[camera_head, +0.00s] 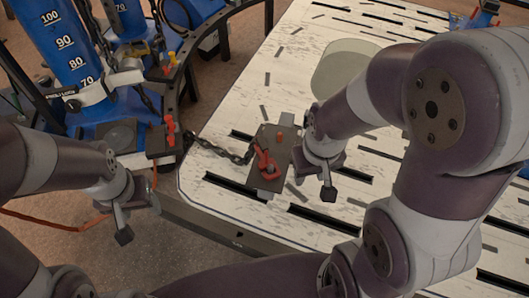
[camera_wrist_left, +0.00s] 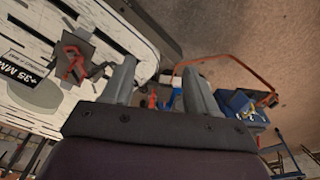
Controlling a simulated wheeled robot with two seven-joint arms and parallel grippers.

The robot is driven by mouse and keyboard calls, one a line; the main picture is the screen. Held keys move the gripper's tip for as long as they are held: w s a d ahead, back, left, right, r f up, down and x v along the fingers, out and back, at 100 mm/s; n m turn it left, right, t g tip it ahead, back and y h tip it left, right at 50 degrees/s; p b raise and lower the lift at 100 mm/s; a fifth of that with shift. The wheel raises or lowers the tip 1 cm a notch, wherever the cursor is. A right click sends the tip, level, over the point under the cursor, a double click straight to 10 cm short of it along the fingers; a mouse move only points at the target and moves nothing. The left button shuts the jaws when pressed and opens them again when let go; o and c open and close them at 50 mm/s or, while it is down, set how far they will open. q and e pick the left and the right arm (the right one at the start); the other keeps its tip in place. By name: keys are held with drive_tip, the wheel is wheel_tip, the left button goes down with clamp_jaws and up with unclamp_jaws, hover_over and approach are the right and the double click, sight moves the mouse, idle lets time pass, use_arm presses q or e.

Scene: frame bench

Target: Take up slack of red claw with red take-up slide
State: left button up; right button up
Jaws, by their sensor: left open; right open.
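The red claw (camera_head: 265,163) sits on a dark plate on the bench top, with a dark chain (camera_head: 232,156) running left from it. It also shows in the left wrist view (camera_wrist_left: 75,66). A red upright part (camera_head: 171,131), which looks like the red take-up slide, stands at the bench's left edge by the blue tower. My left gripper (camera_head: 139,208) is open and empty, below and left of that part. In the left wrist view its fingers (camera_wrist_left: 158,82) are spread, with small red parts beyond. My right gripper (camera_head: 318,178) is open, just right of the claw, apart from it.
The slotted white bench (camera_head: 225,110) is mostly bare. Blue numbered towers (camera_head: 62,45) and a curved dark frame stand at the left. An orange cable lies on the floor. A pale translucent oval (camera_head: 345,68) lies further back. My right arm covers the right side.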

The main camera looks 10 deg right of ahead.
use_arm(q)
drive_tip(key=shift+w+f, duration=0.1)
drive_tip(key=shift+w, duration=0.15)
drive_tip(key=shift+s, duration=0.3)
drive_tip(key=c, duration=0.3)
drive_tip(key=shift+w, duration=0.2)
